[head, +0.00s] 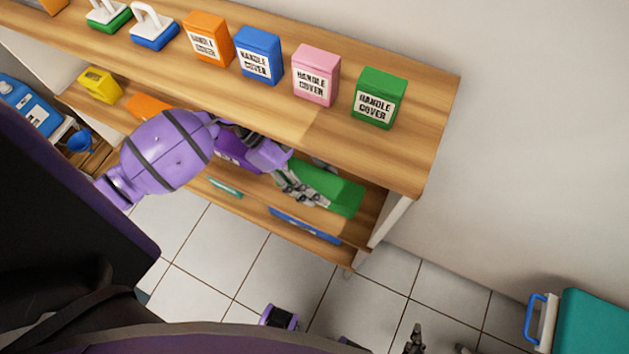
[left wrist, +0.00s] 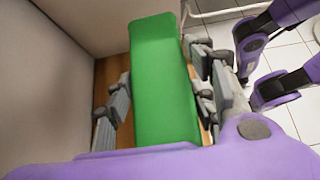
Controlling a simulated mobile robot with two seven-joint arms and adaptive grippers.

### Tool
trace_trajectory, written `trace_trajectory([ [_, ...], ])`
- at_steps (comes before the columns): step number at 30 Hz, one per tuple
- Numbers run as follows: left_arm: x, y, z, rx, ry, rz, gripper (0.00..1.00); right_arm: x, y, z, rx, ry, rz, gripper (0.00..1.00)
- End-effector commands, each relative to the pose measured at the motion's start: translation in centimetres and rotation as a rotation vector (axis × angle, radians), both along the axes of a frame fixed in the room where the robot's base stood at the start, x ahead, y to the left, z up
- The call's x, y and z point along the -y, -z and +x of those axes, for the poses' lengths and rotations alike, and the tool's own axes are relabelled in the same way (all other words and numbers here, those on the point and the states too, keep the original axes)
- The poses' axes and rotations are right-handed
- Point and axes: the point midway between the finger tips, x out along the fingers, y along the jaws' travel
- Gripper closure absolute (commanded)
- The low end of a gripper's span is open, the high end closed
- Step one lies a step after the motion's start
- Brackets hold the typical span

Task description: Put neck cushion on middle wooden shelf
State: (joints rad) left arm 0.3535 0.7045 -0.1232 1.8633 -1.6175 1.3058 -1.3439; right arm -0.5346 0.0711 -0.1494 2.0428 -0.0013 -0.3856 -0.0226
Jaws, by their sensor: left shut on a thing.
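The green neck cushion (head: 335,190) is a long block at the right end of the middle wooden shelf (head: 255,197), under the top shelf. My left gripper (head: 301,186) is shut on it, with its arm reaching in below the top board. In the left wrist view the cushion (left wrist: 165,85) runs lengthwise between the grey fingers of the left gripper (left wrist: 165,100). Whether its underside touches the shelf is hidden. Part of what looks like my right gripper (head: 416,340) shows low in the head view, away from the shelf; its jaw state is unclear.
The top shelf (head: 330,132) holds several handle cover boxes, including a green one (head: 379,98) near its right end. A yellow box (head: 100,85) and an orange item (head: 148,106) stand further left below. A blue item (head: 305,225) lies lower down.

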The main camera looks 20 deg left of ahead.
Motion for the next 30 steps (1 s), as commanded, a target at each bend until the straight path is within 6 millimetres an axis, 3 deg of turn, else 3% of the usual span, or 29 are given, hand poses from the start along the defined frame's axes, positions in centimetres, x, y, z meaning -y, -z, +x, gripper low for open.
trace_trajectory([
  [4,0.2,-0.1,3.0,0.003,0.000,-0.002,0.82,0.0,-0.4,0.5,0.009,0.000,0.001,1.00],
  [6,0.2,1.5,2.5,-0.004,-0.002,-0.002,0.82,0.0,-0.4,0.4,0.008,0.001,0.001,1.00],
  [14,0.1,3.8,2.5,-0.001,-0.002,-0.002,0.82,0.1,-0.3,0.0,0.001,0.003,0.000,1.00],
  [19,0.2,6.5,2.5,-0.003,-0.002,-0.003,0.82,0.2,-0.3,-0.7,-0.009,0.007,-0.002,1.00],
  [30,0.1,7.1,2.8,-0.001,-0.001,0.000,0.82,0.2,-0.6,-0.5,-0.006,0.007,0.000,1.00],
])
